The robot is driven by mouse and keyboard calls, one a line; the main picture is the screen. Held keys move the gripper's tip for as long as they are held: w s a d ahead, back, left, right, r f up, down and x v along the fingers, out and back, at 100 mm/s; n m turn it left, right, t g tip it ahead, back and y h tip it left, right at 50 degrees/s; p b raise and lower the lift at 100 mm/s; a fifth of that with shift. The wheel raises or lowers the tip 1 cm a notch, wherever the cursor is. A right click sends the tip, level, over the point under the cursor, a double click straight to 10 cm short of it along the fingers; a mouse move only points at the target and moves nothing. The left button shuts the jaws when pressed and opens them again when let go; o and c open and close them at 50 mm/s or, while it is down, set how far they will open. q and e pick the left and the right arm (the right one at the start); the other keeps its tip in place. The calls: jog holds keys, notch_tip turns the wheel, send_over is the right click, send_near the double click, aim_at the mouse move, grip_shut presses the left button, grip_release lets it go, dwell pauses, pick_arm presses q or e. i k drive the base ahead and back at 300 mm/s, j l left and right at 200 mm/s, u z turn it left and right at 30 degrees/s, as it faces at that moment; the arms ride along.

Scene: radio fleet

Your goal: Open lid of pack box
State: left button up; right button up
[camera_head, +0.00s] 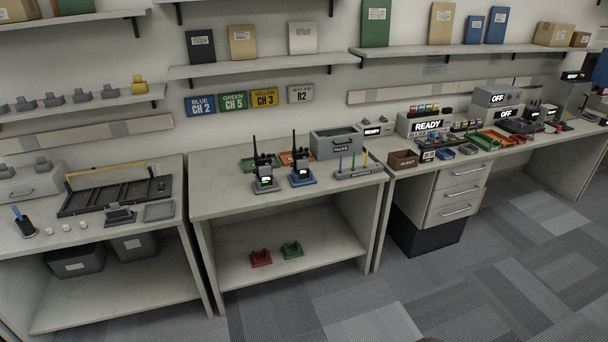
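A grey box (337,149) with a small white label on its front stands at the back right of the middle table. It is likely the pack box, but its label is too small to read surely. Its top shows a pale rim around a darker grey panel; I cannot tell whether that is a lid or the inside. Neither of my grippers is in view, and nothing touches the box.
Two radios, one on a dark stand (264,182) and one on a blue stand (301,175), stand left of the box on the middle table (222,202). A grey pen holder (358,172) sits in front of the box. Carpeted floor (380,305) is clear ahead.

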aim_at(351, 138)
jog(key=i+l+u, duration=0.1)
jog(key=i+l, duration=0.25)
jog(key=i+l+u, duration=0.1)
jog(key=i+l, duration=0.25)
jog(key=i+l+u, duration=0.15)
jog(key=i+l, duration=0.3)
jog(key=i+l+u, duration=0.1)
jog(key=i+l, duration=0.3)
jog(key=i+l+u, duration=0.1)
jog(key=i+l, duration=0.25)
jog(key=l, duration=0.15)
jog(key=i+l+u, duration=0.1)
jog(key=i+l, duration=0.25)
jog(key=l, duration=0.15)
jog(key=i+l+u, duration=0.1)
jog(key=i+l, duration=0.2)
jog(key=l, duration=0.25)
jog(key=i+l+u, duration=0.1)
jog(key=i+l, duration=0.2)
jog(key=l, duration=0.25)
